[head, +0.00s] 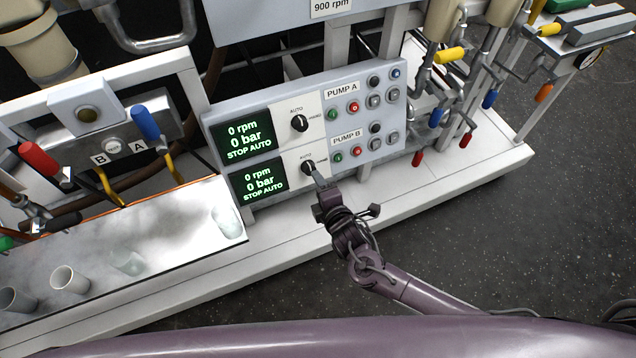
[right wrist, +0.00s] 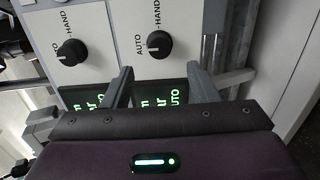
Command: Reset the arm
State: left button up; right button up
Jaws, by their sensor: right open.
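There the PUMP B knob (right wrist: 158,45) shows just beyond the fingertips; I see no contact. The PUMP A knob (head: 299,123) sits above it in the head view. Both displays read 0 rpm, 0 bar, STOP AUTO. My left gripper is not in view.
Red (head: 39,158) and blue (head: 146,122) handled valves stand at the left. Several white cups sit on the shiny tray (head: 190,240) at lower left. Pipes with coloured handles stand at the right. The dark floor (head: 500,230) at lower right is clear.

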dwell(0.4)
jog(key=s+d+f+m+g+h, duration=0.1)
jog(key=s+d+f+m+g, duration=0.15)
jog(key=s+d+f, duration=0.35)
jog(key=s+d+f+m+g+h+p, duration=0.1)
jog(key=s+d+f+m, duration=0.2)
jog(key=f, duration=0.4)
jog(key=s+d+f+m+g+h, duration=0.1)
jog(key=s+d+f+m+g, duration=0.1)
jog(key=d+f+m, duration=0.4)
jog(key=s+d+f+m+g, duration=0.1)
jog(key=s+f, duration=0.3)
jog(key=s, duration=0.6)
jog(key=s+d+f+m+g, duration=0.2)
jog(key=s+f+m+g, duration=0.1)
jog(key=s, duration=0.7)
jog(key=s+d+f+m+g+h+p, duration=0.1)
jog(key=s+f+m, duration=0.3)
jog(key=s, duration=0.6)
notch_tip(320, 180, down, 2)
jog(key=shift+d+f+g, duration=0.2)
jog(key=shift+d+g, duration=0.05)
jog(key=shift+g, duration=0.6)
